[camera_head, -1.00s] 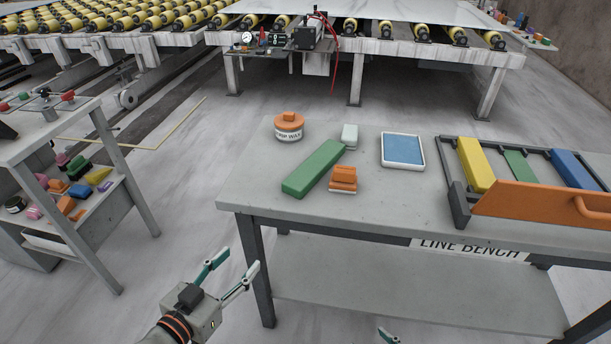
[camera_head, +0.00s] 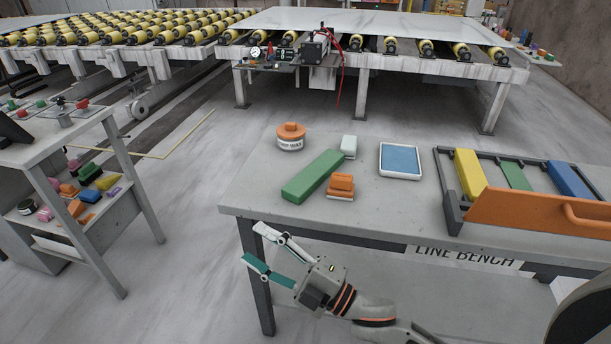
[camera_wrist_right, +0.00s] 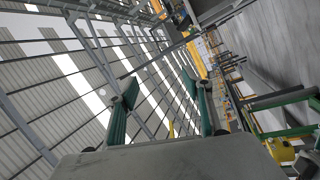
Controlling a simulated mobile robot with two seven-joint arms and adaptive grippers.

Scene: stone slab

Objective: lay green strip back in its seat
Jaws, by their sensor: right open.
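The green strip (camera_head: 313,177) lies on the bench top, slanted, left of the rack. The rack (camera_head: 540,213) with an orange front stands at the bench's right end. It holds a yellow strip (camera_head: 469,174) and a blue strip (camera_head: 570,181). Between them a flat green area (camera_head: 517,176) looks lower; I cannot tell whether it is a painted seat. My right gripper (camera_head: 257,243) is open and empty, in front of the bench's left front corner, below the top and apart from the strip. Its spread fingers show in the right wrist view (camera_wrist_right: 160,90). My left gripper is out of view.
Close around the strip are an orange-lidded jar (camera_head: 291,138), a pale block (camera_head: 349,146), an orange block (camera_head: 341,187) and a blue-topped tray (camera_head: 400,160). A side cart (camera_head: 80,150) stands left. Bare bench top (camera_head: 400,205) lies between strip and rack.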

